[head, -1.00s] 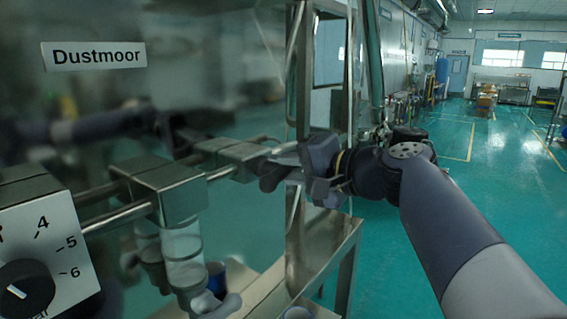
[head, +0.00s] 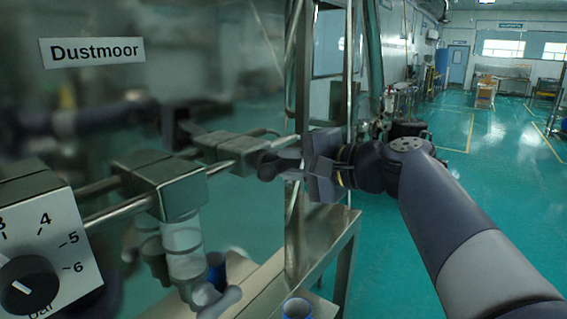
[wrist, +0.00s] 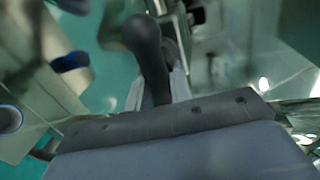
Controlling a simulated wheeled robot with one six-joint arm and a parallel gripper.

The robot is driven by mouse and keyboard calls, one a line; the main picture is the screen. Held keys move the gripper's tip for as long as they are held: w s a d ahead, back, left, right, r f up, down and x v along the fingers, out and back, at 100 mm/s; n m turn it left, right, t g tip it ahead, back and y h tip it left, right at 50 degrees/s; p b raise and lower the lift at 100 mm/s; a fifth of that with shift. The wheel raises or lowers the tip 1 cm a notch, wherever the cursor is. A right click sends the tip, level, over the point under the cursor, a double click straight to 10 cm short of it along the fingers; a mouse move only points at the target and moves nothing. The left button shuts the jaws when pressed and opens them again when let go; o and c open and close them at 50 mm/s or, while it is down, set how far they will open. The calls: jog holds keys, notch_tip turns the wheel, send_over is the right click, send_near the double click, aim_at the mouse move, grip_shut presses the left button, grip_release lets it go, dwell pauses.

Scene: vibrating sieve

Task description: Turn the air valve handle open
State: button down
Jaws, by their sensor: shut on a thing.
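The dark grey air valve handle (head: 269,166) is at the right end of the metal pipe, in front of the steel panel. My gripper (head: 296,164) reaches it from the right and is shut on it. In the wrist view the handle (wrist: 150,62) stands blurred between the pale fingers of my gripper (wrist: 158,92). Part of the handle is hidden by the fingers, and I cannot tell its exact angle on the valve.
A metal block (head: 167,184) and a pressure dial (head: 45,255) are to the left. A clear filter bowl (head: 183,240) hangs below the block. Blue-rimmed cups stand low, one at the frame (head: 297,308). Open green floor (head: 490,190) lies to the right.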

jog(key=c, duration=1.3)
grip_release()
jog(key=b+v, duration=0.2)
jog(key=v, duration=0.9)
jog(key=shift+w+b, duration=0.1)
jog(key=shift+b, duration=0.2)
jog(key=p+x, duration=0.2)
jog(key=x, duration=0.9)
jog(key=shift+p, duration=0.3)
jog(key=shift+d, duration=0.15)
